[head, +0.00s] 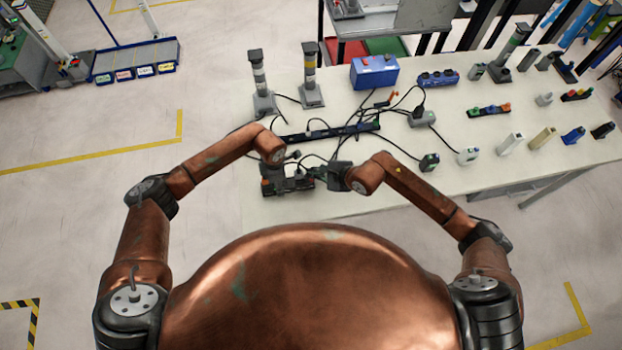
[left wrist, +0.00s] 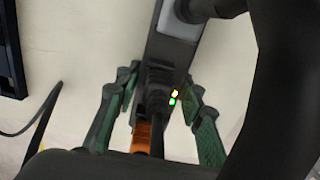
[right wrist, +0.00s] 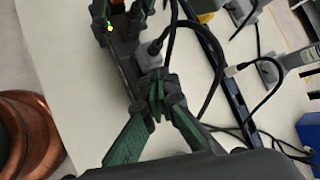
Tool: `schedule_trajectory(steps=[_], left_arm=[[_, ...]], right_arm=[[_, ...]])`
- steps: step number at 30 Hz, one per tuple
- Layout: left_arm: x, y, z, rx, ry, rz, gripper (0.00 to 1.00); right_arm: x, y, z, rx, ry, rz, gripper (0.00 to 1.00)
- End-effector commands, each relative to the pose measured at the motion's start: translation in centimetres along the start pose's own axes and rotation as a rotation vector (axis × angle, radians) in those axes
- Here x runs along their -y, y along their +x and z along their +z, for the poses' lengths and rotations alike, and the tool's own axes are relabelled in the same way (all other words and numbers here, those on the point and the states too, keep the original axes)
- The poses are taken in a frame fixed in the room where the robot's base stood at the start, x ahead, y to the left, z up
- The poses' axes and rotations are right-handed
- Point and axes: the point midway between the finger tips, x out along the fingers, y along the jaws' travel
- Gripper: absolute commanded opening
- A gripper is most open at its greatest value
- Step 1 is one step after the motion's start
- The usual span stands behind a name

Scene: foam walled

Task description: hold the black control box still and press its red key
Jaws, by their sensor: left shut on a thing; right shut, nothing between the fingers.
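The black control box (head: 300,184) lies near the table's front edge, a long dark body. It runs between my left fingers in the left wrist view (left wrist: 162,72), with small yellow and green lights. My left gripper (head: 278,184) is shut on the box; its green fingers flank it (left wrist: 158,95). An orange-red part (left wrist: 142,136) shows between those fingers; I cannot tell if it is the red key. My right gripper (head: 322,174) is shut and empty, its tips (right wrist: 156,84) together close beside the box (right wrist: 124,66). Contact is unclear.
A dark power strip (head: 335,131) with cables lies just behind the box. A grey plug (right wrist: 150,46) and black cable sit close to my right fingertips. A blue case (head: 374,72) and two posts stand farther back. Small devices fill the table's right side.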

Motion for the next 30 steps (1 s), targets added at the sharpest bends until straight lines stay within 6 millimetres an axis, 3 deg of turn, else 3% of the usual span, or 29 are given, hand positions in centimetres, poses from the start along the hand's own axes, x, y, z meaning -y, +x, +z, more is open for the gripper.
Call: schedule_trajectory(steps=[9,29,30], left_arm=[[0.0,0.0,0.0,0.0,0.0,0.0,0.05],[0.0,0.0,0.0,0.0,0.0,0.0,0.05],[0.0,0.0,0.0,0.0,0.0,0.0,0.38]], right_arm=[[1.2,-1.6,1.2,0.0,-0.001,0.0,0.0],[1.2,-1.6,1.2,0.0,0.0,0.001,0.0],[1.2,-1.6,1.2,0.0,0.0,0.001,0.0]])
